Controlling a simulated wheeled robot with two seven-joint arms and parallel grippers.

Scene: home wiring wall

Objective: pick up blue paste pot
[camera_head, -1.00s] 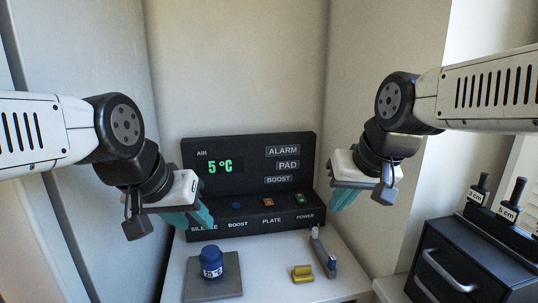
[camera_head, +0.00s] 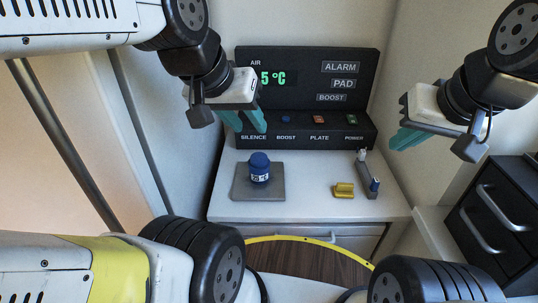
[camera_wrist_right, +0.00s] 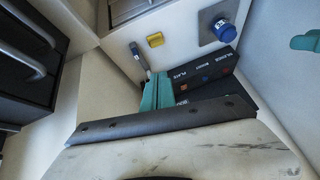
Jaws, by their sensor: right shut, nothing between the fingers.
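The blue paste pot (camera_head: 259,167) with a white label stands upright on a square grey plate (camera_head: 240,191) on the white worktop. It also shows near the top right of the right wrist view (camera_wrist_right: 224,30). My left gripper (camera_head: 246,122) hangs above and behind the pot, in front of the panel, with its teal fingers apart and empty. Its teal fingertip shows at the right edge of the right wrist view (camera_wrist_right: 306,42). My right gripper (camera_head: 406,139) is shut and empty, to the right of the panel and well away from the pot; its fingers show together in the wrist view (camera_wrist_right: 157,92).
A black panel (camera_head: 301,105) reading 5 °C stands at the back, with several buttons along its base. A yellow block (camera_head: 344,190) and a grey tool with a blue part (camera_head: 369,176) lie right of the pot. A dark drawer cabinet (camera_head: 490,222) stands at the right.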

